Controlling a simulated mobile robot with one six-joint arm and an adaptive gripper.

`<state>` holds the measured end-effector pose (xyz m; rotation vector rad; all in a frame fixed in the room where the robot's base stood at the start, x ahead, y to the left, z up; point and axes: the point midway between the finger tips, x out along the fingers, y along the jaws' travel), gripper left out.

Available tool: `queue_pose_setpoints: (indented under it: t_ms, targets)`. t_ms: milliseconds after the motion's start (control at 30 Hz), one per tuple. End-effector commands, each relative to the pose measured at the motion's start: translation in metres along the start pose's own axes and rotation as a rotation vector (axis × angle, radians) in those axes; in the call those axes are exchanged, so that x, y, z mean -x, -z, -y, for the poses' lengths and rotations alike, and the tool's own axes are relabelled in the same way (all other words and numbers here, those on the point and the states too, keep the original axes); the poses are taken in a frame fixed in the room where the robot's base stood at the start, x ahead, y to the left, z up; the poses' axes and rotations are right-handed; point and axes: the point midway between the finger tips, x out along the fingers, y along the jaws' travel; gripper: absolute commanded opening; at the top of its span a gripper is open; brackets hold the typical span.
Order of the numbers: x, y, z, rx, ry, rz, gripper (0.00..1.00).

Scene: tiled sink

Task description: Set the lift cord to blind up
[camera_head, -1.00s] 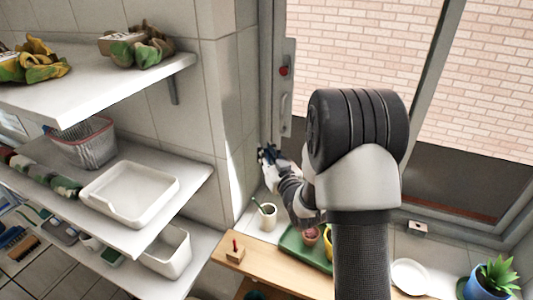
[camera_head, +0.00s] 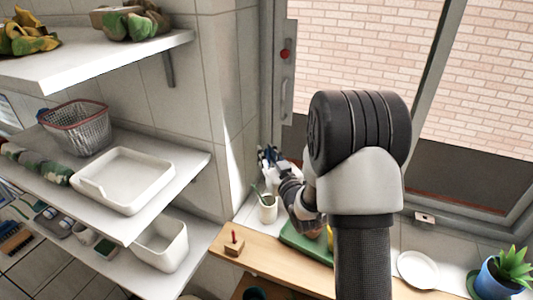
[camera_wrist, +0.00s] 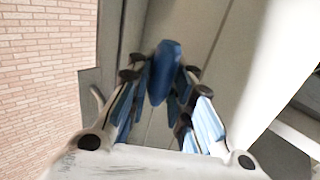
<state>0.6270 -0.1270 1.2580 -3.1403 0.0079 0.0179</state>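My gripper (camera_head: 268,156) reaches toward the corner between the tiled wall and the window frame. In the wrist view its two fingers (camera_wrist: 160,76) with blue inner faces come in from either side. A slim blue piece (camera_wrist: 164,68) stands between the fingertips; it may be the pull of the lift cord, but I cannot tell surely. I cannot tell whether the fingertips press on it. No cord line shows clearly in the head view, where my arm covers part of the window. No blind slats or fabric are clear in the visible panes.
The window frame carries a handle (camera_head: 287,100) with a red knob. Shelves with a wire basket (camera_head: 78,127) and a white tray (camera_head: 124,180) stand at left. A cup (camera_head: 268,209), a green tray (camera_head: 300,240), a plate (camera_head: 417,269) and a potted plant (camera_head: 503,274) are below.

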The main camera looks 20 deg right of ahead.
Motion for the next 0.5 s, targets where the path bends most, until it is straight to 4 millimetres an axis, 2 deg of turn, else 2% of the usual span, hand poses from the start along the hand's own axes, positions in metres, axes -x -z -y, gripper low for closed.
queue_pose_setpoints:
  t_ms: [300,500]
  targets:
    - [-0.0005,0.0017,0.0003,0.0,0.001,-0.005,0.39]
    - [-0.0008,0.003,0.0003,0.001,0.001,-0.008,0.39]
